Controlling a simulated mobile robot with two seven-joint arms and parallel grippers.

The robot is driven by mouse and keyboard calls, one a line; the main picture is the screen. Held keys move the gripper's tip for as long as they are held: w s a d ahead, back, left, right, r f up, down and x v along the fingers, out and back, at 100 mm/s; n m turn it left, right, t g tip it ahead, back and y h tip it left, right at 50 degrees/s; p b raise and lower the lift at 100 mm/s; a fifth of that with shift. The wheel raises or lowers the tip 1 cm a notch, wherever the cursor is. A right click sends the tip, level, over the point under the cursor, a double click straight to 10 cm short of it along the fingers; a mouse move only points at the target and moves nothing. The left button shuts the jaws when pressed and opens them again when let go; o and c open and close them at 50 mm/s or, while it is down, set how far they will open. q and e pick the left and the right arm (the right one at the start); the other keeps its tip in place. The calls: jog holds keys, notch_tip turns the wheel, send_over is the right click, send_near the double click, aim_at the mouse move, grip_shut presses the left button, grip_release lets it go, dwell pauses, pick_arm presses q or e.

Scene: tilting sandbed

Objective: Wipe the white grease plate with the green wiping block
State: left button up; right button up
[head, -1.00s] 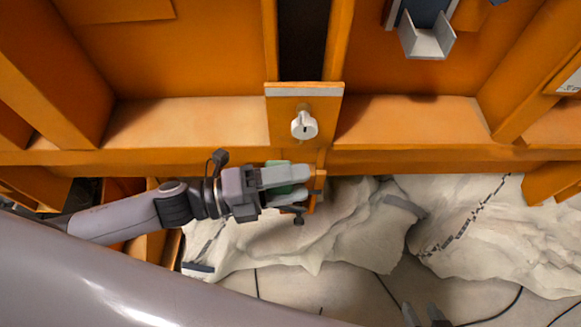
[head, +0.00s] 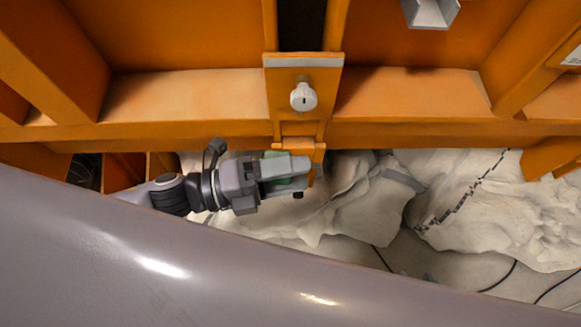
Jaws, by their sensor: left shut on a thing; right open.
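My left gripper (head: 306,178) is in the middle of the head view, just below the orange beam. It is shut on the green wiping block (head: 277,155), which shows only in part between and behind the fingers. The fingertips point right and overlap a small orange bracket in the picture; I cannot tell whether anything touches it. I cannot make out the white grease plate for certain; it may be hidden behind the gripper. My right gripper is not in view.
An orange beam (head: 210,95) crosses the view, with a white knob (head: 303,97) on an upright orange plate (head: 280,125) above the gripper. Pale rock-like sheets (head: 500,210) and dark cables lie below right. My large grey arm link covers the lower part.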

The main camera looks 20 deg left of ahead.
dwell(0.5)
pick_arm(q)
jog(key=w+a+r, duration=0.1)
jog(key=w+a, duration=0.1)
jog(key=w, duration=0.4)
jog(key=shift+w, duration=0.25)
pick_arm(e)
jog(key=shift+s+d+f, duration=0.15)
jog(key=shift+d+f, duration=0.05)
jog(key=shift+f, duration=0.1)
pick_arm(q)
jog(key=shift+w+a+r, duration=0.15)
jog(key=shift+w, duration=0.35)
jog(key=shift+w+a+r, duration=0.1)
jog(key=shift+w+a, duration=0.05)
jog(key=shift+w, duration=0.35)
pick_arm(e)
jog(key=shift+f, duration=0.1)
pick_arm(q)
jog(key=shift+d, duration=0.1)
jog(key=x, duration=0.3)
jog(key=shift+d+p, duration=0.4)
jog(key=shift+d, duration=0.05)
pick_arm(e)
jog(key=shift+r, duration=0.4)
